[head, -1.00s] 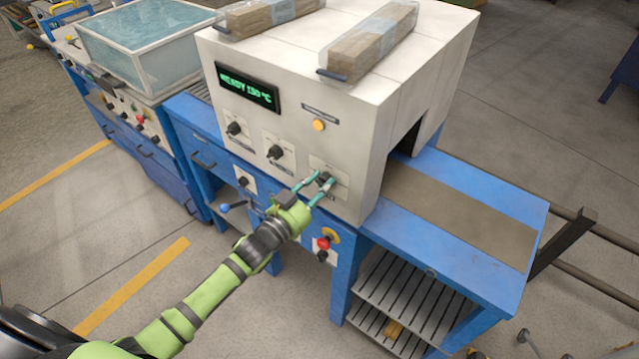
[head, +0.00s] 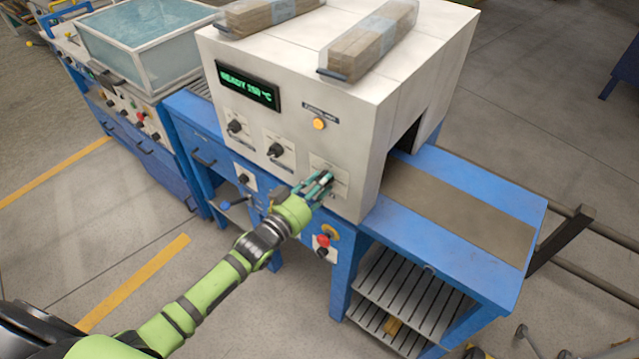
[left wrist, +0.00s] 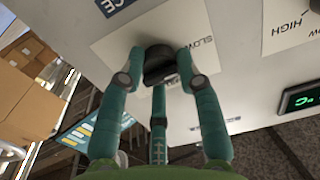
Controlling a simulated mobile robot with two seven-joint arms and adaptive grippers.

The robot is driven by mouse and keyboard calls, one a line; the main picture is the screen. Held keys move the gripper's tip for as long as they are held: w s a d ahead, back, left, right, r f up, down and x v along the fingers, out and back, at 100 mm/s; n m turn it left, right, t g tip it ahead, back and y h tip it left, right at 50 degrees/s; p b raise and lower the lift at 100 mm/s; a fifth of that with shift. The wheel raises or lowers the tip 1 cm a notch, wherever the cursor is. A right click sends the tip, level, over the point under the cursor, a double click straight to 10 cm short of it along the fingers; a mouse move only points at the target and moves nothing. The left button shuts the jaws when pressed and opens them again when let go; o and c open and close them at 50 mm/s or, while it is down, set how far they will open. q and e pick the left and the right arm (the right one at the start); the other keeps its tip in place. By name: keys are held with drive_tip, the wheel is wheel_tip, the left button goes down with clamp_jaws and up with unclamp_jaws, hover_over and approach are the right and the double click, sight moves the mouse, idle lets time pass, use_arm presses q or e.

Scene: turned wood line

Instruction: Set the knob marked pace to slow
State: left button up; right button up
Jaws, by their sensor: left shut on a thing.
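The pace knob (left wrist: 158,62) is a black knob on a pale plate (left wrist: 113,50) on the front of the white machine. In the left wrist view the plate reads SLOW on one side, and a blue label (left wrist: 114,4) ending in CE shows at the top edge. My left gripper (head: 325,179) is shut on the knob, with one teal finger on each side of it (left wrist: 157,68). In the head view the fingers hide most of the knob. I cannot tell where its pointer stands. My right gripper is not in view.
Two other black knobs (head: 236,127) (head: 275,150) sit left of the held one. A green display (head: 248,87) reads READY 150 °C, and an orange button (head: 319,124) is above. A red button (head: 323,240) is below. A conveyor belt (head: 458,213) leaves the machine at right.

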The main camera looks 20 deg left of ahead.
use_arm(q)
drive_tip(key=shift+f, duration=0.2)
drive_tip(key=o, duration=1.1)
drive_tip(key=shift+o, duration=0.2)
drive_tip(key=v, duration=1.2)
